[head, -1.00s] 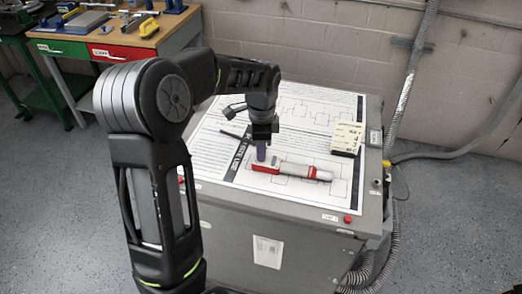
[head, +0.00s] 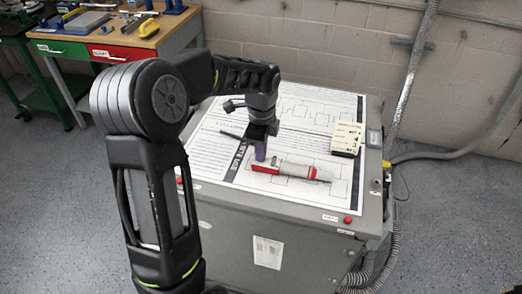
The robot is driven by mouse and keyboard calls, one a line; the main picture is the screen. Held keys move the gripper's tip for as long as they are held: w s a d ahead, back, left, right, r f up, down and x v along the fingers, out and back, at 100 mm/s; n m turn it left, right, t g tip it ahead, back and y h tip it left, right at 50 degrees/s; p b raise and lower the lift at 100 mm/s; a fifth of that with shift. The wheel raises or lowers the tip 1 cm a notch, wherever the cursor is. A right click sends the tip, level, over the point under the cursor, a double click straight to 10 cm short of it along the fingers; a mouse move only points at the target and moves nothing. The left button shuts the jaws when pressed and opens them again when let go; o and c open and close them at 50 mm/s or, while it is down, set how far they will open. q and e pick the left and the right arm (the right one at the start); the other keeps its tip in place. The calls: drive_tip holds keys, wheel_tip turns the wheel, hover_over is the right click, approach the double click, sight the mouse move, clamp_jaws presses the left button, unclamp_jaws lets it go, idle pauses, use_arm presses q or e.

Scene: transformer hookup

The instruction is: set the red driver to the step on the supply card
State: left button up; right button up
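The red driver (head: 292,171), a grey-white cylinder with a red left end and a red band near its right end, lies on its side on the cabinet top. My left gripper (head: 261,152) points down at the driver's red left end. The fingertips overlap that end in the picture; I cannot tell whether they touch it or are open or shut. A cream block (head: 347,138) with dark printed marks stands behind and to the right of the driver. It may be the supply card; its print is too small to read. My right gripper is out of view.
The grey cabinet top (head: 356,214) is covered by large printed diagram sheets (head: 215,140). Red buttons (head: 348,219) sit on its front edge. Conduits (head: 408,80) run down the wall at right. A workbench (head: 150,38) with tools stands at back left.

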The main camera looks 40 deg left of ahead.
use_arm(q)
drive_tip(key=o, duration=0.5)
drive_tip(key=shift+c, duration=0.2)
drive_tip(key=shift+r, duration=0.15)
wheel_tip(320, 180, up, 8)
drive_tip(key=shift+s+d+f+b, duration=0.1)
drive_tip(key=shift+f+b, duration=0.1)
drive_tip(key=shift+b, duration=0.2)
